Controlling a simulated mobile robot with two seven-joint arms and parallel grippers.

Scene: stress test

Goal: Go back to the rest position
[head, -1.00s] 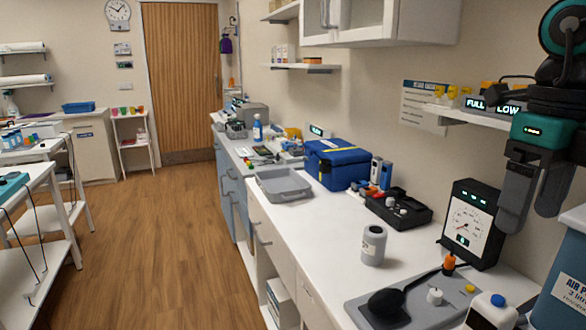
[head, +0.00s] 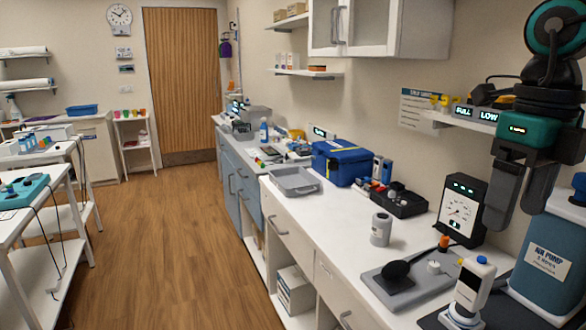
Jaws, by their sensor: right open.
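My right gripper (head: 505,190) shows at the right edge of the head view. It hangs down from my arm, with two dark grey fingers apart and nothing between them. It is above the right end of the counter, in front of the wall and beside the gauge box (head: 461,210). My left gripper is not in view.
The white counter (head: 335,213) holds a grey tray (head: 294,182), a blue case (head: 341,163), a grey jar (head: 380,229), a grey board (head: 410,288) and a white bottle (head: 470,292). A blue air pump tank (head: 549,262) stands at right. The wooden floor (head: 170,250) is clear.

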